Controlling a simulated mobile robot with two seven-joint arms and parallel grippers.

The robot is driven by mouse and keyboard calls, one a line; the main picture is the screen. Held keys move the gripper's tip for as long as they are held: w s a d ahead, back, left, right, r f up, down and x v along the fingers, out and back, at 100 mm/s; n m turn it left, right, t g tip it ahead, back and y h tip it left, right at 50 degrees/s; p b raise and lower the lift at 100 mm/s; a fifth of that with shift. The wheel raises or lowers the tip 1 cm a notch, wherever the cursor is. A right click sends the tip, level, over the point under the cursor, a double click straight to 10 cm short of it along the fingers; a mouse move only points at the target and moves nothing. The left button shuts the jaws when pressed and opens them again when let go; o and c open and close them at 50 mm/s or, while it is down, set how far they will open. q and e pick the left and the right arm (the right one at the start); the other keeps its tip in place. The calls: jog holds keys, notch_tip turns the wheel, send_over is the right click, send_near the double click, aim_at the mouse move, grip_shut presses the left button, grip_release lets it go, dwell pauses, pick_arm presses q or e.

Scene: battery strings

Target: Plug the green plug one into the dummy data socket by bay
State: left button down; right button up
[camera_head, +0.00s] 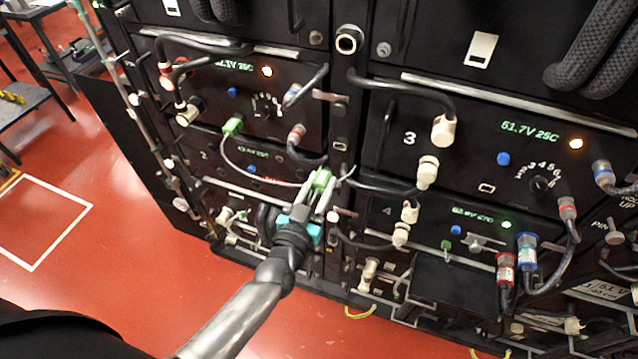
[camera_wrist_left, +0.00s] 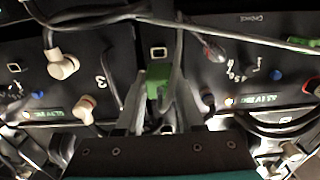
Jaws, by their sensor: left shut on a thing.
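My left gripper (camera_head: 316,205) is shut on a green plug (camera_head: 322,180) in front of the post between the left and right bays. In the left wrist view the green plug (camera_wrist_left: 158,80) sits between the two fingers (camera_wrist_left: 155,110), with a grey cable running past it. A pale-rimmed square socket (camera_head: 340,143) is on the post above the plug; it shows just beyond the plug in the wrist view (camera_wrist_left: 158,52). I cannot tell which socket is the dummy one. A second green plug (camera_head: 232,126) is at the left bay's panel. My right gripper is out of view.
Bay 3 (camera_head: 409,138) on the right has cream connectors (camera_head: 443,130) and another square socket (camera_head: 487,188). Black and grey cables hang across the panels near the gripper. Red and blue connectors (camera_head: 527,250) stick out at lower right. The red floor (camera_head: 120,260) at left is mostly clear.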

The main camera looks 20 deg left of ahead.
aim_at(328, 170)
pick_arm(q)
jog(key=shift+d, duration=0.2)
jog(key=shift+w+b, duration=0.35)
jog(key=shift+w, duration=2.55)
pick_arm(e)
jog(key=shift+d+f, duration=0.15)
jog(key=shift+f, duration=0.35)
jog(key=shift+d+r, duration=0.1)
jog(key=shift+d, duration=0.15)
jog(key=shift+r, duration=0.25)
pick_arm(q)
jog(key=shift+w+d+b, duration=0.1)
jog(key=shift+w+b, duration=0.25)
jog(key=shift+w, duration=1.15)
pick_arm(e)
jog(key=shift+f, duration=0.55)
